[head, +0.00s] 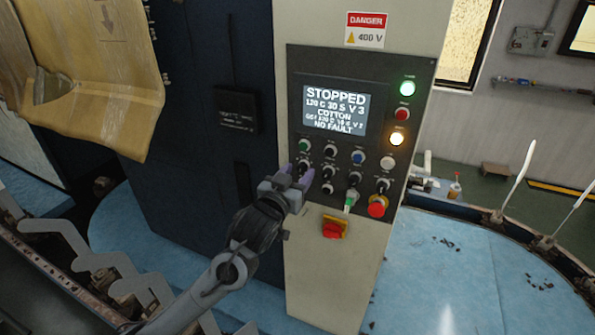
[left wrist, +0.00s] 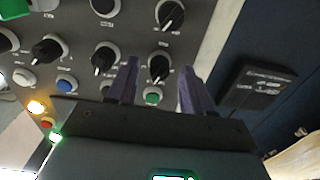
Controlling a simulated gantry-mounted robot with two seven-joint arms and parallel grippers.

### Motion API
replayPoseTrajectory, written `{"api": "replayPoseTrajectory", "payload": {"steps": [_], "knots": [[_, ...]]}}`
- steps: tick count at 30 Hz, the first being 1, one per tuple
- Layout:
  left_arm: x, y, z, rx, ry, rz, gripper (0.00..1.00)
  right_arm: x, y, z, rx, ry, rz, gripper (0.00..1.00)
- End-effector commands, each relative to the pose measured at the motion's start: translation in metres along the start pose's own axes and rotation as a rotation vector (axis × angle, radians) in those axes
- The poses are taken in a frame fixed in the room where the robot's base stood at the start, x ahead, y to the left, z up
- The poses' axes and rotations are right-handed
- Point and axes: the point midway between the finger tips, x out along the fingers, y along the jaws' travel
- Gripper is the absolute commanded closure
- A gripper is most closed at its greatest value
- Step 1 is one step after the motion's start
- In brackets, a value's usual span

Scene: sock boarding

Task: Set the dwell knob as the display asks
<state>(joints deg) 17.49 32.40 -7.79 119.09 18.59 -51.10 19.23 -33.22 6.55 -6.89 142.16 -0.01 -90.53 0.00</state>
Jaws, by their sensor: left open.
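The grey control panel (head: 345,130) carries a lit display (head: 335,107) reading "STOPPED", "120 C 30 S V 3", "COTTON", a blurred line resembling "GET 120 C 10 S V ?", and "NO FAULT". Several black knobs sit in rows below the buttons; their labels are too small to read, so I cannot tell which is dwell. My left gripper (head: 296,174) is open at the panel's lower left. In the left wrist view its purple fingers (left wrist: 159,84) appear on either side of a black knob (left wrist: 158,68), beside a green button (left wrist: 152,96). Contact with the knob cannot be told. My right gripper is not in view.
A red stop button (head: 376,207) and red-yellow switch (head: 333,228) are low on the panel. Green (head: 407,88) and amber (head: 397,138) lamps are lit. Pale boarding forms (head: 70,245) stand lower left.

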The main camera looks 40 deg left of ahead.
Motion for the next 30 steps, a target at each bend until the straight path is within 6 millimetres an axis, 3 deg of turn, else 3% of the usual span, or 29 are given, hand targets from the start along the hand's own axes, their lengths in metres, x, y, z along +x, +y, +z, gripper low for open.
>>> {"api": "replayPoseTrajectory", "payload": {"steps": [11, 21, 30], "knots": [[0.0044, 0.0003, 0.0003, 0.000, 0.000, 0.001, 0.49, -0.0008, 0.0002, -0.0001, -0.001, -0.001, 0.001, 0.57], [0.0042, 0.0001, 0.0002, 0.000, 0.000, 0.000, 1.00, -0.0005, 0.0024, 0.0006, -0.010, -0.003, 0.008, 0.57], [0.0042, 0.0001, -0.0003, -0.028, -0.001, 0.000, 1.00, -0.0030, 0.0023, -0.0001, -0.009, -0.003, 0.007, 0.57]]}}
